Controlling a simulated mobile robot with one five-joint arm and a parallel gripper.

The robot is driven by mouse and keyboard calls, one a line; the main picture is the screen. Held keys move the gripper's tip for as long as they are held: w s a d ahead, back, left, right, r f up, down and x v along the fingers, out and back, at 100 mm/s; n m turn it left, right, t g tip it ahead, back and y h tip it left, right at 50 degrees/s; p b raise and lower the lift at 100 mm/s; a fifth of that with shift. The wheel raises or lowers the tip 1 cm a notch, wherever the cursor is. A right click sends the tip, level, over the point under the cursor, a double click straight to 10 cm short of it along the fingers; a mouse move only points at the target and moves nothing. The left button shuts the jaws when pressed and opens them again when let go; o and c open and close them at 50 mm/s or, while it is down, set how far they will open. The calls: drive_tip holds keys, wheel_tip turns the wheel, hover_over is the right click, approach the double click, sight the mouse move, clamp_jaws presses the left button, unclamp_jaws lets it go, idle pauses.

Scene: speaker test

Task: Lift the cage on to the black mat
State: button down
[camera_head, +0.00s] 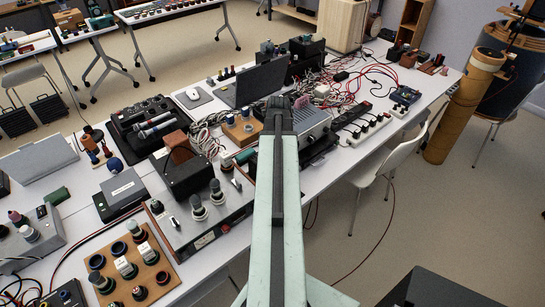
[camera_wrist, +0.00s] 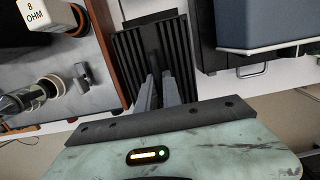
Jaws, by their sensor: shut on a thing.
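In the wrist view my gripper (camera_wrist: 157,78) is shut, with its two grey fingers close together at a black ribbed thing (camera_wrist: 128,50). I take this barred thing for the cage, but its full shape does not show. It sits between a wood-sided unit and a blue-grey box. In the head view my own arm hides the fingertips and most of what they hold. A flat black tray or mat (camera_head: 122,118) with microphones on it lies at the left of the bench; I cannot tell whether it is the black mat.
The wood-sided unit (camera_head: 215,215) with knobs stands left of my arm. A grey amplifier (camera_head: 318,122) stands close at the right, with power strips (camera_head: 350,115) beyond. A laptop (camera_head: 255,85) and tangled cables (camera_head: 340,75) fill the back. A white chair (camera_head: 385,165) stands at the right.

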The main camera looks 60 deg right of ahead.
drive_tip(key=shift+f+b, duration=0.35)
drive_tip(key=shift+b, duration=0.05)
idle(0.4)
drive_tip(key=c, duration=1.4)
unclamp_jaws()
drive_tip(key=shift+c, duration=0.2)
drive_tip(key=shift+r, duration=0.15)
drive_tip(key=r+p, duration=0.5)
drive_tip(key=s+r+p, duration=0.1)
drive_tip(key=r+p, duration=0.1)
drive_tip(key=p, duration=0.1)
drive_tip(key=shift+a+r, duration=0.15)
drive_tip(key=shift+r, duration=0.25)
drive_tip(key=shift+f, duration=0.15)
